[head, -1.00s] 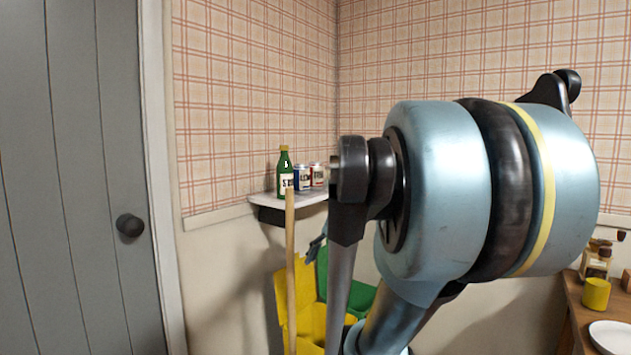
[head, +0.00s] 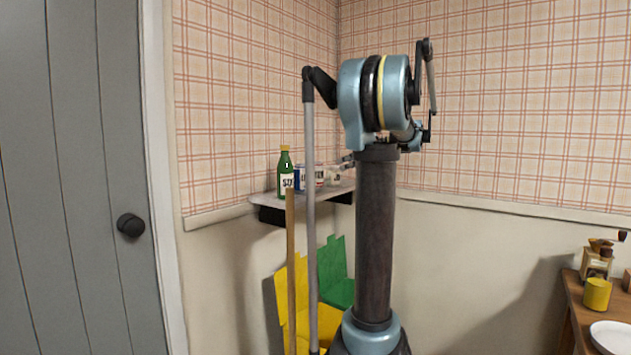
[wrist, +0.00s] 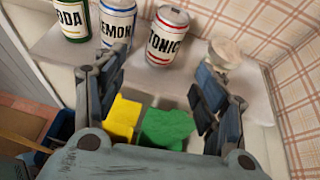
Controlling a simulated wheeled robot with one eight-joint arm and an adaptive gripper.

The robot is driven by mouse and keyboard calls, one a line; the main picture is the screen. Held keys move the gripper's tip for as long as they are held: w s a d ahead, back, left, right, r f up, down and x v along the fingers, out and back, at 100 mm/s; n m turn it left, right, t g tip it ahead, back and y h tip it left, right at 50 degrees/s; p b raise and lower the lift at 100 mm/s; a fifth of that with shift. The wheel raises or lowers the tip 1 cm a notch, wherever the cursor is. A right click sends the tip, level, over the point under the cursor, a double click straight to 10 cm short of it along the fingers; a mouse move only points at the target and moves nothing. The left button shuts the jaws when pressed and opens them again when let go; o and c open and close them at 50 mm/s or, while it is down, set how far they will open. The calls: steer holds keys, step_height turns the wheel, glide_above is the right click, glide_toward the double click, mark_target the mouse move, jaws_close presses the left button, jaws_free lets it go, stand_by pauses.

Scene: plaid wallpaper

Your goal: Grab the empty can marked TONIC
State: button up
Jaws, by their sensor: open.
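The TONIC can (wrist: 167,38), white with red ends and dark lettering, stands upright on the pale shelf (wrist: 52,45) in the wrist view. It shows small and partly hidden in the head view (head: 319,177). My gripper (wrist: 158,66) is open and empty. Its fingers are spread in front of the shelf, one toward the LEMON can and one toward the pale round thing. The TONIC can stands beyond the gap between them, apart from both fingers. In the head view part of my arm hides the shelf's right end.
A blue-and-white LEMON can (wrist: 117,20) and a green SODA bottle (wrist: 73,18) stand left of the TONIC can. A pale round thing (wrist: 226,52) stands right. Yellow (head: 292,285) and green (head: 338,272) bins are below. A wooden pole (head: 290,260) stands in front.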

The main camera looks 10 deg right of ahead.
mark_target(316, 173)
steer(key=shift+m, duration=0.3)
steer(key=x, duration=0.4)
steer(key=w+x, duration=0.1)
steer(key=x, duration=0.2)
steer(key=r+x, duration=0.1)
steer(key=x, duration=0.3)
steer(key=shift+w+d+f, duration=0.1)
steer(key=shift+w+f, duration=0.1)
steer(key=shift+w, duration=0.2)
steer(key=shift+x, duration=2.6)
steer(key=shift+r, duration=0.15)
steer(key=c, duration=0.7)
